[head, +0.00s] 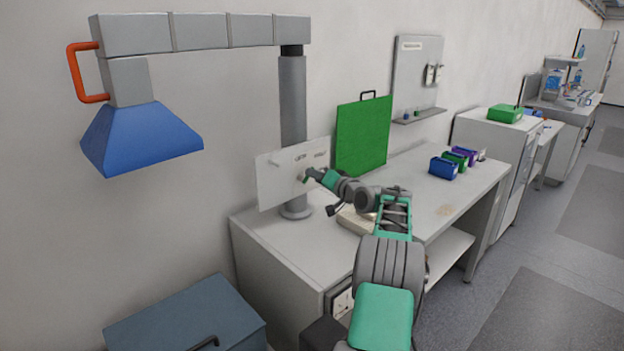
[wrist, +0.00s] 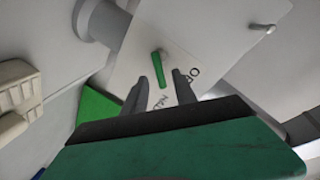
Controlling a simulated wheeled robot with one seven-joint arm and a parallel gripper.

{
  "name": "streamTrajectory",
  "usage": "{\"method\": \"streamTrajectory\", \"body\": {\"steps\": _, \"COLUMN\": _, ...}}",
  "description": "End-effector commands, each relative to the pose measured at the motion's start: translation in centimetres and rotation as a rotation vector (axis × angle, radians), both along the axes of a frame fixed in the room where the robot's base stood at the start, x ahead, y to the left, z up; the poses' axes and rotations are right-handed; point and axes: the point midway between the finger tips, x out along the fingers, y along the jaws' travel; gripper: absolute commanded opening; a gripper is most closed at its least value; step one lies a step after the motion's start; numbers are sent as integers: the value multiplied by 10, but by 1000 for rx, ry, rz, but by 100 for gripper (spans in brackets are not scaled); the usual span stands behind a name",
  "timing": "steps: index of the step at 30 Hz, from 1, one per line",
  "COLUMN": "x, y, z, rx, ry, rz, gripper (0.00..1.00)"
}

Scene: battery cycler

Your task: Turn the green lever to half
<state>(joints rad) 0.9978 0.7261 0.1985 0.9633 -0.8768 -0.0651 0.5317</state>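The green lever (wrist: 158,70) is on a white panel (wrist: 130,60) with dark lettering, seen in the wrist view. In the head view the white panel (head: 275,185) stands upright by the grey post, and the lever is small there and largely covered by my gripper. My gripper (wrist: 160,88) is open in the wrist view, with one finger on each side of the lever's free end. I cannot tell whether either finger touches it. In the head view my gripper (head: 308,175) is at the panel's right part.
A silver peg (wrist: 262,28) sticks out of the panel. A green board (head: 362,135) stands behind my arm on the bench (head: 410,185). A blue hood (head: 140,138) hangs from the grey post (head: 293,110). Small coloured bins (head: 445,167) stand farther right.

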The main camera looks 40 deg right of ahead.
Motion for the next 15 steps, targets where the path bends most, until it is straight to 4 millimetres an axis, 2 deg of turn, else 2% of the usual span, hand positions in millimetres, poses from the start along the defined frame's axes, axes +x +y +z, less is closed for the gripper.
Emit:
{"method": "streamTrajectory", "body": {"steps": 1, "x": -13, "y": 0, "z": 0, "rx": -3, "ry": -1, "rz": -4, "gripper": 33}}
{"method": "streamTrajectory", "body": {"steps": 6, "x": -41, "y": 4, "z": 4, "rx": -1, "ry": 0, "rz": -1, "gripper": 33}}
{"method": "streamTrajectory", "body": {"steps": 9, "x": -48, "y": 6, "z": 5, "rx": -1, "ry": 0, "rz": 0, "gripper": 33}}
{"method": "streamTrajectory", "body": {"steps": 15, "x": -48, "y": 6, "z": 6, "rx": -1, "ry": 1, "rz": 1, "gripper": 33}}
